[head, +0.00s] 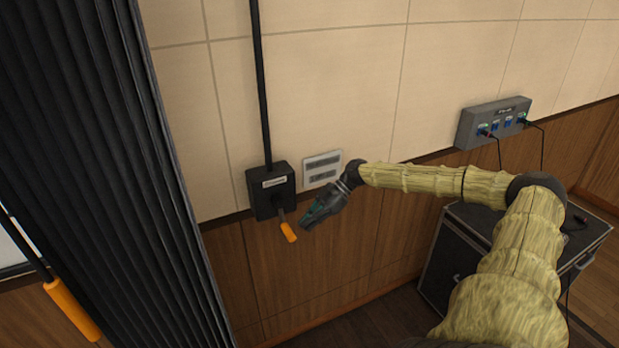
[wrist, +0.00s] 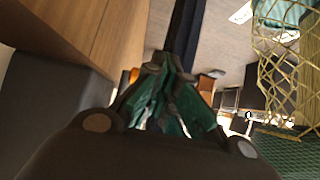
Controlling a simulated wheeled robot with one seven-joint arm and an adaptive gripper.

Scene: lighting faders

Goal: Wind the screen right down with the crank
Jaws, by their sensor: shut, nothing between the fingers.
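The crank's black gearbox (head: 271,190) is fixed to the wall, with a black rod running up from it. The crank's orange handle (head: 288,232) hangs below the box, slanting down to the right. My gripper (head: 305,226) is just right of the handle, its fingers shut and empty, with a small gap showing in the head view. In the wrist view the shut fingers (wrist: 172,62) fill the middle, and a bit of orange (wrist: 133,75) shows beside them, partly hidden. I cannot make out the screen for certain in either view.
A black pleated curtain (head: 95,150) hangs at the left, with another orange grip (head: 72,310) at its lower left. A white wall plate (head: 322,169) is right of the gearbox. A socket box (head: 494,122) with cables and a black case (head: 460,265) stand at right.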

